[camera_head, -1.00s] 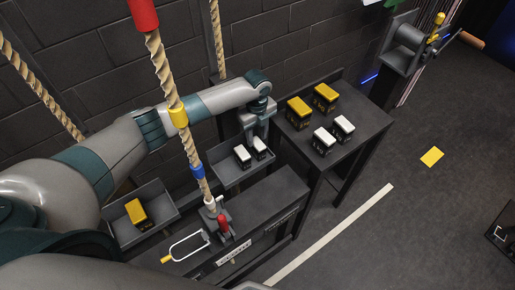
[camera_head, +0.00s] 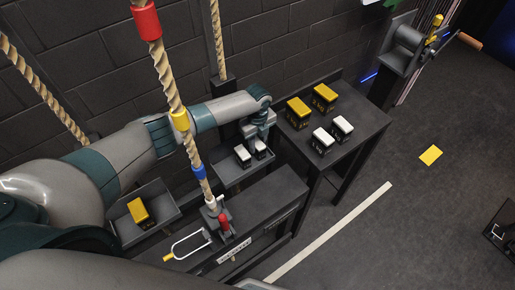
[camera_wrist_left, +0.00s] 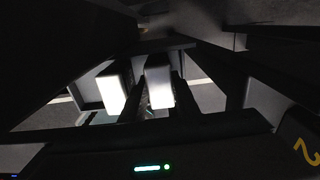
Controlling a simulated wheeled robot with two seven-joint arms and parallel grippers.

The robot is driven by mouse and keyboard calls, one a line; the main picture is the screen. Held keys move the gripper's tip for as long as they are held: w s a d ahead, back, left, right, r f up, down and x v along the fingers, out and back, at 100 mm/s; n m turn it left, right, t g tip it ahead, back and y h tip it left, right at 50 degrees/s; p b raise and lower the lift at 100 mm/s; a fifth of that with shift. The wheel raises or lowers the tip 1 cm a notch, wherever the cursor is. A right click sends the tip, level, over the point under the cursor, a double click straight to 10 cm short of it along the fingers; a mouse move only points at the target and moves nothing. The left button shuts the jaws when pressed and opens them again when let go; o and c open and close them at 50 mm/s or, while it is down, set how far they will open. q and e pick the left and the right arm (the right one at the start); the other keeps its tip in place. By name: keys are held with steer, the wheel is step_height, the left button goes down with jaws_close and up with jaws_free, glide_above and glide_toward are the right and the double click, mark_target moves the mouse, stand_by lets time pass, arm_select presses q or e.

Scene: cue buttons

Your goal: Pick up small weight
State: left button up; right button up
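Two small white-topped weights stand side by side in a dark tray (camera_head: 230,180) on the scale: a left weight (camera_head: 242,156) and a right weight (camera_head: 261,151). My left gripper (camera_head: 260,144) points down at the right weight and partly hides it. In the left wrist view, the left weight (camera_wrist_left: 111,94) and right weight (camera_wrist_left: 159,88) show bright. The dark fingers (camera_wrist_left: 158,100) are apart, one on each side of the right weight. I cannot tell whether they touch it. My right gripper is not in view.
A side table (camera_head: 352,153) at the right bears two yellow weights (camera_head: 311,104) and two more white ones (camera_head: 332,135). A yellow weight (camera_head: 138,210) sits in the left tray (camera_head: 162,199). A hanging rope (camera_head: 167,80) with coloured bands passes in front of my left arm.

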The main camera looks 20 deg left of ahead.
mark_target(258, 142)
arm_select(q)
jaws_close()
steer(key=shift+w+r, duration=0.1)
steer(key=shift+w, duration=0.05)
steer(key=shift+r, duration=0.15)
step_height(258, 142, up, 18)
steer(key=b, duration=0.3)
stand_by(0.6)
